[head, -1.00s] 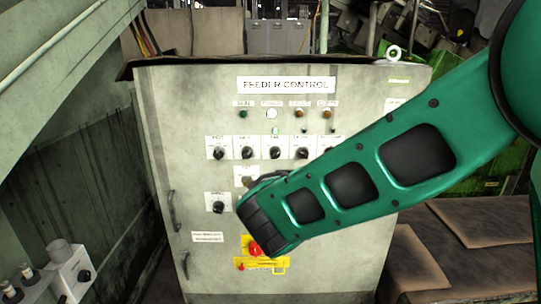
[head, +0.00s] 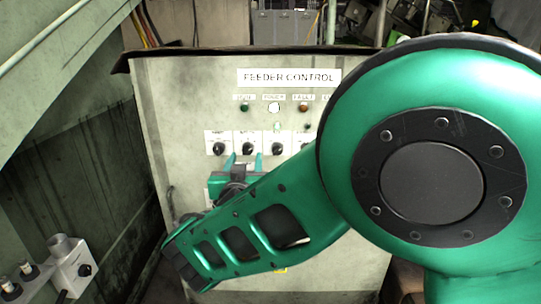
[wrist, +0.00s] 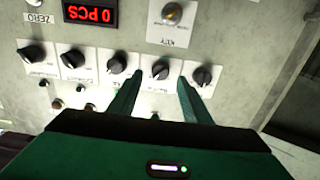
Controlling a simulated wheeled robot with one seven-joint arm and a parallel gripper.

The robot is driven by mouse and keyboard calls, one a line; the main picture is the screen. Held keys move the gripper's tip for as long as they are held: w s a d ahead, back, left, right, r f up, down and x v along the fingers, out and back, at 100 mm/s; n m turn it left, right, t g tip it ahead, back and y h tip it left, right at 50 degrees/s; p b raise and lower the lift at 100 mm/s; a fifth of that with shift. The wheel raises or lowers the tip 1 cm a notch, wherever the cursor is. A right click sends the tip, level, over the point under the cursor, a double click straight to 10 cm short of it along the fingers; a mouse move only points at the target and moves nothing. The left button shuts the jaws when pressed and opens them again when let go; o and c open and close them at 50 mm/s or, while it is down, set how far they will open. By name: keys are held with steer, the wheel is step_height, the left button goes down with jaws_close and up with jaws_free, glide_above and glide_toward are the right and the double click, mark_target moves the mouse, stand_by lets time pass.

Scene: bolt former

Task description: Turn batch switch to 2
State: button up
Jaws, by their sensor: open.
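A row of black rotary switches on white label plates runs across the feeder control panel. The labels are too small or blurred to read, so I cannot tell which is the batch switch. My gripper (head: 244,162) is open and empty, fingers pointing at the row. In the wrist view its fingertips (wrist: 157,86) lie on either side of the second switch from the right (wrist: 160,71). This appears to be the second from the left in the head view (head: 248,149). Contact cannot be made out. The right part of the row is hidden behind my arm in the head view.
The wrist view is inverted and shows a red "0 PCS" display (wrist: 90,14) and a key switch (wrist: 172,14). Neighbouring switches (wrist: 201,76) (wrist: 117,64) sit close to the fingers. A grey box with a knob (head: 75,268) stands at lower left.

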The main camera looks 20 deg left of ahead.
mark_target(247, 152)
steer(key=shift+x, duration=2.15)
steer(key=c, duration=1)
